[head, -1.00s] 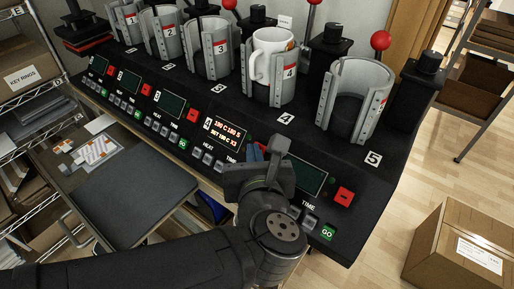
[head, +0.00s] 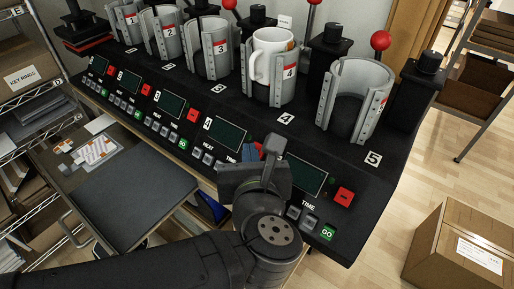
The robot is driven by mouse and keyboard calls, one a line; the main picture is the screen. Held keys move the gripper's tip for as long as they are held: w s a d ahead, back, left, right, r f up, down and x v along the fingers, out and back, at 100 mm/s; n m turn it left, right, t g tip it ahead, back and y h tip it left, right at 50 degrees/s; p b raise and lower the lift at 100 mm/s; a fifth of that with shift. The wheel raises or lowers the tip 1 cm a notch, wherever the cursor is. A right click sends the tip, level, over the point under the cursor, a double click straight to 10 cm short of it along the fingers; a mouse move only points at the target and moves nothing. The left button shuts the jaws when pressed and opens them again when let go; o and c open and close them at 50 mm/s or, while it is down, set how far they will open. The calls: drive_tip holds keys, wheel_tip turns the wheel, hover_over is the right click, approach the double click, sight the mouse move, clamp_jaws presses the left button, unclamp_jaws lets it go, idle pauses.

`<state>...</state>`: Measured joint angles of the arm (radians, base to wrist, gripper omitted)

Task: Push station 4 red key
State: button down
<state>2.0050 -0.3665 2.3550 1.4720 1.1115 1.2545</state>
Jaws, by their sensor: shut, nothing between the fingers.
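The station 4 display (head: 225,132) is dark on the sloped black panel. A white mug (head: 270,50) stands in the station 4 press (head: 290,78), inside the grey clamp marked 4.
The station 5 red key (head: 344,196) and display (head: 305,176) lie to the right of my gripper. The station 3 red key (head: 193,115) lies to the left. Red-knobbed levers (head: 380,41) stand behind. A cardboard box (head: 460,245) sits on the floor at right.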

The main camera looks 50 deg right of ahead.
drive_tip(key=shift+a+r, duration=1.75)
drive_tip(key=shift+a, duration=0.05)
drive_tip(key=shift+f, duration=0.1)
drive_tip(key=shift+a+r, duration=1.4)
drive_tip(key=shift+d+f, duration=0.1)
